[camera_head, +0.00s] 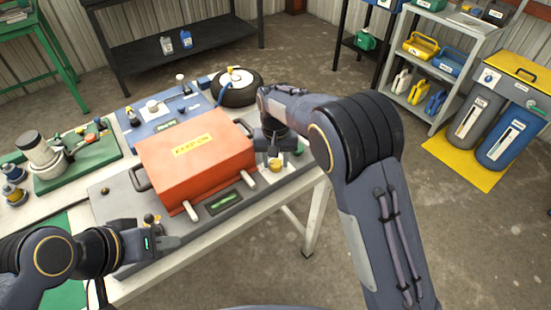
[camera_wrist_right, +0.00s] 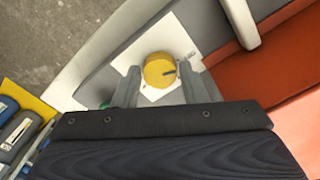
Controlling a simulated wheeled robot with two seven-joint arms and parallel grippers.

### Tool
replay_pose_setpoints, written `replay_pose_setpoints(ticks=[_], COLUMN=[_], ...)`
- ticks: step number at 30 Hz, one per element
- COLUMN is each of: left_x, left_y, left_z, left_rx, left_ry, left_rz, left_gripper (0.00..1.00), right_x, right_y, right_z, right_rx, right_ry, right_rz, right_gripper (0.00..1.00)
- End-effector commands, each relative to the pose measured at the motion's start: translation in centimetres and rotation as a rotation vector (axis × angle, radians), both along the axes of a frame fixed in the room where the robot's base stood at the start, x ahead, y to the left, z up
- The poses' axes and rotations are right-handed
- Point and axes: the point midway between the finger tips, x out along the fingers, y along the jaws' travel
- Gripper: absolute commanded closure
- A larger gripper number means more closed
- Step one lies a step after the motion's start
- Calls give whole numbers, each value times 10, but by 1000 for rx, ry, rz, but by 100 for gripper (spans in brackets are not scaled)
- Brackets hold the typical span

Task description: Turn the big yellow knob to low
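The big yellow knob (camera_wrist_right: 158,72) sits on a white plate (camera_wrist_right: 181,43) at the right end of the grey panel. Its dark pointer mark points right, towards small print that I cannot read. In the head view the knob (camera_head: 276,165) shows just below my right gripper (camera_head: 277,151). In the right wrist view my right gripper (camera_wrist_right: 159,76) is open, with one finger on each side of the knob. I cannot tell whether the fingers touch it. My left gripper (camera_head: 176,241) is over the panel's front left part, apart from the knob; its opening is unclear.
An orange case (camera_head: 195,158) marked "KEEP ON" stands on the grey panel (camera_head: 117,203), left of the knob. A small green display (camera_head: 224,202) is in front of it. A blue panel (camera_head: 165,122) and a black wheel (camera_head: 240,95) lie behind.

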Motion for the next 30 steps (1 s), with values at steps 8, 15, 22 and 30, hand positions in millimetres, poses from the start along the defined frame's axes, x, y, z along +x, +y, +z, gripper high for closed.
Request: replay_pose_setpoints(ticks=[8, 15, 22, 30], left_x=[0, 0, 0, 0], left_y=[0, 0, 0, 0], left_z=[0, 2, 6, 12], left_rx=[0, 0, 0, 0], left_ry=[0, 0, 0, 0], left_rz=[0, 0, 0, 0], left_gripper=[77, 77, 77, 77], right_x=[0, 0, 0, 0], right_y=[0, 0, 0, 0], right_z=[0, 1, 1, 2], right_rx=[0, 0, 0, 1], right_ry=[0, 1, 2, 1], right_rz=[-1, -38, -168, -397], right_gripper=[91, 91, 91, 91])
